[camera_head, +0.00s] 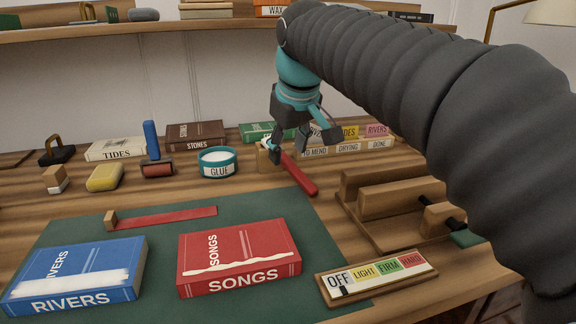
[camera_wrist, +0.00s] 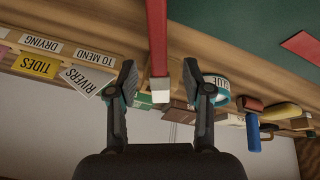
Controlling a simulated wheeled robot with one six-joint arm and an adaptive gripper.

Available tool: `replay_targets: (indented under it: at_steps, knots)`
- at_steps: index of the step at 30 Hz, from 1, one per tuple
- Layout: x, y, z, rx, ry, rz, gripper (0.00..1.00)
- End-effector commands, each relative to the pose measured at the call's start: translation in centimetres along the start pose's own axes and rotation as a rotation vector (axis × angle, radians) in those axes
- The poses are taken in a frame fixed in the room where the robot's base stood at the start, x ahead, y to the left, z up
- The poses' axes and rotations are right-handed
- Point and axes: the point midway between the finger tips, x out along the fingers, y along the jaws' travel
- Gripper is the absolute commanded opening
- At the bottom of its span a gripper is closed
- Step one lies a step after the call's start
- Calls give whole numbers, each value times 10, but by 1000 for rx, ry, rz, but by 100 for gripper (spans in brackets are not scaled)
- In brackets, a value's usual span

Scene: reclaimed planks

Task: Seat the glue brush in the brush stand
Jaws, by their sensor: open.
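The glue brush has a red handle (camera_head: 300,177) that slants toward the front right on the planks. In the wrist view the red handle (camera_wrist: 157,38) comes down from the top edge and ends in a pale tip (camera_wrist: 160,91). My gripper (camera_head: 302,150) is open just above the brush's far end. The wrist view shows the two fingers (camera_wrist: 160,78) apart on either side of the brush, with gaps. A small wooden block (camera_head: 265,161), perhaps the brush stand, is beside the brush, partly hidden by my gripper; I cannot tell whether they touch.
The glue pot (camera_head: 218,164) stands left of my gripper. Labelled sorting bins (camera_head: 347,146) are behind it. A wooden press (camera_head: 390,207) is at the right. A blue book (camera_head: 78,275) and a red book (camera_head: 238,258) lie on the green mat (camera_head: 160,245). A dial strip (camera_head: 376,277) lies in front.

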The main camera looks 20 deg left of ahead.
Motion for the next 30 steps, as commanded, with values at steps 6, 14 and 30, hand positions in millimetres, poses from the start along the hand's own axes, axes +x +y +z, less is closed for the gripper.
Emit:
replay_targets:
  at_steps: [6, 14, 30]
  knots:
    - [34, 2, 3, 1, -3, -1, 50]
    - [41, 2, 2, 0, 0, 0, 50]
    - [41, 2, 2, 0, 0, 0, 0]
